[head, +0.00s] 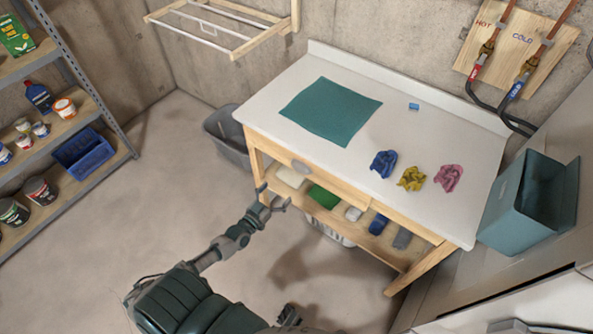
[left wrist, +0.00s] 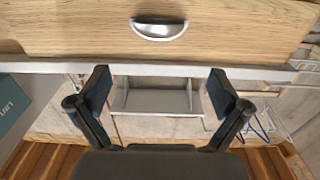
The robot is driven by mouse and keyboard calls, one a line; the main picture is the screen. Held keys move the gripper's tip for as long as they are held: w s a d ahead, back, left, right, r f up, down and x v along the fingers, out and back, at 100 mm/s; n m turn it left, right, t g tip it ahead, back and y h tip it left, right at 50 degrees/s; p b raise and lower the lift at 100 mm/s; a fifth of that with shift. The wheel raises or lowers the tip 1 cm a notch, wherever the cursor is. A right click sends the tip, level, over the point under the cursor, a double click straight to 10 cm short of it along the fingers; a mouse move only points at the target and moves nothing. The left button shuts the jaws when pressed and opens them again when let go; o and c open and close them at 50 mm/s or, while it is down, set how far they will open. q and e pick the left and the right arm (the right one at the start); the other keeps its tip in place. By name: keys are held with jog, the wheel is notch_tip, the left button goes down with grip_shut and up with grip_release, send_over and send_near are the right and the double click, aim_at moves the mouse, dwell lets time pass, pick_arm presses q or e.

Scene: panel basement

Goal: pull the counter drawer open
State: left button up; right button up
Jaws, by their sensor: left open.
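The counter (head: 330,75) has a white top and a light wood frame. Its wooden drawer front (head: 330,184) sits under the top edge and looks flush, with a grey cup handle (head: 301,167) on it. The left wrist view shows the wooden drawer front (left wrist: 70,30) and the metallic cup handle (left wrist: 159,29) near the top middle. My left gripper (head: 274,198) is open and empty, just in front of and below the handle. Its spread fingers (left wrist: 159,92) lie below the handle in the wrist view, not touching it. My right gripper does not show clearly.
A teal mat (head: 331,111) and blue, yellow (head: 412,179) and pink cloths lie on the counter. The lower shelf holds several items, including a green one (head: 323,196). A grey bin (head: 226,136) stands at the counter's left. Floor left of my arm is clear.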

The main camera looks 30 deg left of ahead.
aim_at(297, 170)
pick_arm(q)
jog(key=w, duration=0.3)
jog(key=w+b, duration=0.1)
jog(key=w, duration=0.3)
jog(key=w+d, duration=0.1)
jog(key=w, duration=0.2)
jog(key=shift+w+f+b, duration=0.1)
jog(key=shift+w+b, duration=0.2)
jog(key=shift+b, duration=0.05)
jog(key=shift+w, duration=0.55)
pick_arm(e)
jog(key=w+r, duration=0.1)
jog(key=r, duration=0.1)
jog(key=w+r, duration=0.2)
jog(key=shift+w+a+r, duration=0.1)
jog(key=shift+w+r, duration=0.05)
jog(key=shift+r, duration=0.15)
